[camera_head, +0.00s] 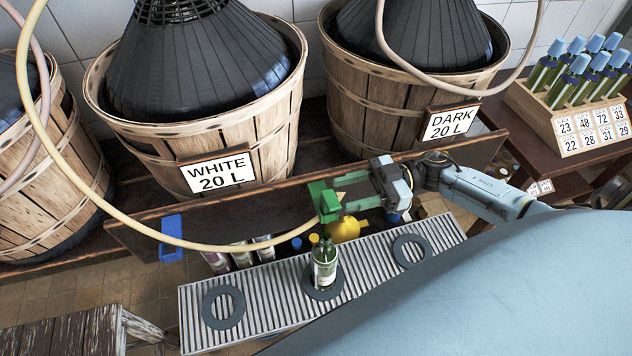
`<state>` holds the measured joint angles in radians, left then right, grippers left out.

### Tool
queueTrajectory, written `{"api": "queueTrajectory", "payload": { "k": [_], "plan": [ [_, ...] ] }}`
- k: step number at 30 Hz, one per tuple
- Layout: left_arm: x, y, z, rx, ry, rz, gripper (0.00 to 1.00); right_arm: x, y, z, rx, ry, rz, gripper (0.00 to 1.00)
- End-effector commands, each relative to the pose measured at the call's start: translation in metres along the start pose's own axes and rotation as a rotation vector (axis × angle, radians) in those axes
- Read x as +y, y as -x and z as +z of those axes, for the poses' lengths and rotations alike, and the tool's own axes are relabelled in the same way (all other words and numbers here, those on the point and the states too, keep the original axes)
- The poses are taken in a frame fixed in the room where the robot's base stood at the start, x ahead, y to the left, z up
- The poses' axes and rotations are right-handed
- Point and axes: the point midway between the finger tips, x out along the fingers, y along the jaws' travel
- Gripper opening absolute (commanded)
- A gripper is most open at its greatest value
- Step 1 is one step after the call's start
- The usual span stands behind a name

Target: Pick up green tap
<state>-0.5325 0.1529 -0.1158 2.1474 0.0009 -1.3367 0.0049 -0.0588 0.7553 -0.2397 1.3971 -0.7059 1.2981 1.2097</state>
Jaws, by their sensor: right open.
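The green tap (323,200) sits at the front edge of the wooden shelf, at the end of a cream hose (118,213), above a green bottle (325,263). My right gripper (352,195) reaches in from the right and is open, with its fingers pointing left at the tap. The fingertips are close to the tap's right side; I cannot tell whether they touch it. Part of the tap's right side is hidden by the gripper. My left gripper is not in view.
Baskets labelled WHITE (220,173) and DARK (450,122) stand behind. The bottle stands on a slatted rack (262,287) with dark rings.

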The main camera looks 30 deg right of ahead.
Motion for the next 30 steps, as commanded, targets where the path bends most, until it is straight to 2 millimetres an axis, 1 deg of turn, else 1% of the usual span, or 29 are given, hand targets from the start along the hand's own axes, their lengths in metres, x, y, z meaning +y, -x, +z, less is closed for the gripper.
{"api": "queueTrajectory", "payload": {
  "k": [3, 7, 13, 17, 21, 26, 28, 30],
  "plan": [
    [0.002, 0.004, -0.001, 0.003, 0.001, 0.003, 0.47, 0.0, -0.014, 0.001, 0.003, 0.0, -0.001, 0.47],
    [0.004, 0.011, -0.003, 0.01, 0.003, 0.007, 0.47, 0.001, -0.025, 0.004, 0.003, 0.002, 0.0, 0.47],
    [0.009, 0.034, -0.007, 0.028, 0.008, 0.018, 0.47, 0.003, -0.049, 0.011, 0.005, 0.003, 0.001, 0.47],
    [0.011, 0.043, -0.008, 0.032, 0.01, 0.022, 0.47, 0.003, -0.065, 0.01, 0.004, 0.003, 0.0, 0.47],
    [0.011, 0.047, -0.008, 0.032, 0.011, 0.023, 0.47, 0.003, -0.07, 0.009, 0.002, 0.001, 0.001, 0.47],
    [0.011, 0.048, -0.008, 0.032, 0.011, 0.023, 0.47, 0.003, -0.07, 0.009, 0.002, 0.001, 0.001, 0.47],
    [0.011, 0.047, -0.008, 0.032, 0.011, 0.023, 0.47, 0.003, -0.07, 0.009, 0.002, 0.001, 0.001, 0.41],
    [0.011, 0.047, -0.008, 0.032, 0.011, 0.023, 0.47, 0.003, -0.07, 0.009, 0.002, 0.001, 0.001, 0.32]
  ]
}}
